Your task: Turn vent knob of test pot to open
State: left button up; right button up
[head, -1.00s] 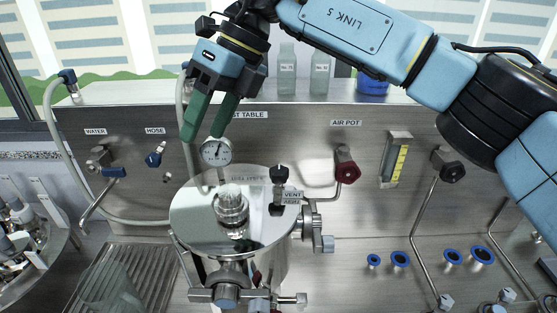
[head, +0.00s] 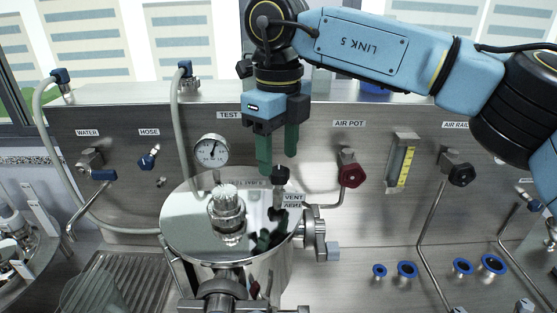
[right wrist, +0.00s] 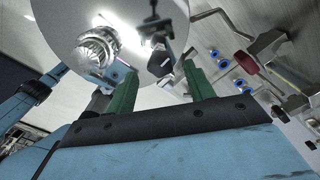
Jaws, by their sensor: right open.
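My left gripper is not in view.
A pressure gauge (head: 211,151) and a clear fitting (head: 226,203) stand left of the knob. A red AIR POT valve (head: 351,175) and a flow meter (head: 402,160) are on the panel to the right. A side clamp (head: 318,238) sticks out from the pot's right side.

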aim_at(279, 175)
jog(key=shift+f, duration=1.25)
jog(key=c, duration=1)
